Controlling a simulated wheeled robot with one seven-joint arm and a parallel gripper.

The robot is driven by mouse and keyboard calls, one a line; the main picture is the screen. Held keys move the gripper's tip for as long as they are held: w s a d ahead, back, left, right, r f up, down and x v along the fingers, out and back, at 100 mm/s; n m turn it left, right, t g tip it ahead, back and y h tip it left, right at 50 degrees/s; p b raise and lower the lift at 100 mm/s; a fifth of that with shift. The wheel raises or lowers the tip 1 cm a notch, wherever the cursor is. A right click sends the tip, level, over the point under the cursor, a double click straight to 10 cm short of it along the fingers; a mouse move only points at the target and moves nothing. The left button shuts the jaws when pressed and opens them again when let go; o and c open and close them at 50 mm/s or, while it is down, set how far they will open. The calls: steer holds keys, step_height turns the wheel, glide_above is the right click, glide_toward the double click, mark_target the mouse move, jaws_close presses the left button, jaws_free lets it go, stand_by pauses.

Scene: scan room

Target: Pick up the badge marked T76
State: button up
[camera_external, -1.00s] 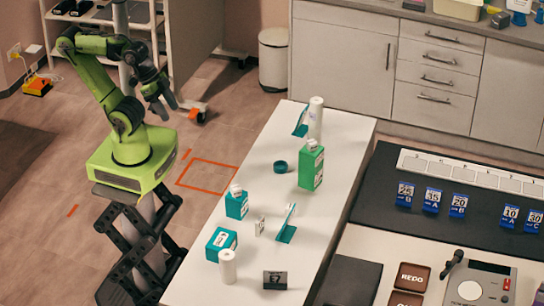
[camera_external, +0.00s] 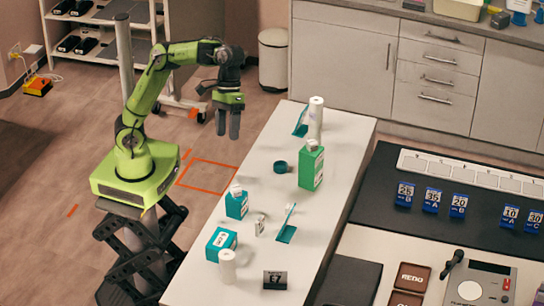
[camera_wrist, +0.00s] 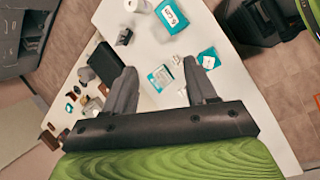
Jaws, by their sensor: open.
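No marking T76 can be read in either view. A small whitish upright piece (camera_external: 260,225) stands on the white table (camera_external: 335,185) between a teal box and a teal holder; its marking is too small to read. It seems to show in the wrist view (camera_wrist: 176,60) as well. A dark plate (camera_external: 275,280) reading roughly "E7" stands at the table's near end. My gripper (camera_external: 228,134) is open and empty, pointing down, left of the table's far half. In the wrist view my gripper's fingers (camera_wrist: 160,66) are spread, with the table beyond them.
Teal boxes (camera_external: 237,204) (camera_external: 221,243), a teal holder (camera_external: 286,234), a green carton (camera_external: 311,167), a teal ring (camera_external: 280,167) and white cylinders (camera_external: 316,118) (camera_external: 228,266) stand on the table. Blue numbered tags (camera_external: 431,199) stand on the black mat to the right.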

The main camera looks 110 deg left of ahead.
steer(key=w+a+n+t+h+b, duration=0.1)
steer(key=w+a+n+h, duration=0.25)
steer(key=a, duration=0.35)
steer(key=w+a+n+h+b, duration=0.1)
steer(key=w+a+n+h, duration=0.2)
steer(key=a+n+h, duration=0.3)
steer(key=y, duration=0.2)
glide_toward(260, 218)
steer(key=shift+m, duration=0.45)
steer(key=b+x, duration=0.2)
steer(key=x, duration=0.8)
steer(key=shift+d+f+b, duration=0.2)
steer(key=shift+b, duration=0.1)
steer(key=shift+r, duration=0.1)
jaws_close()
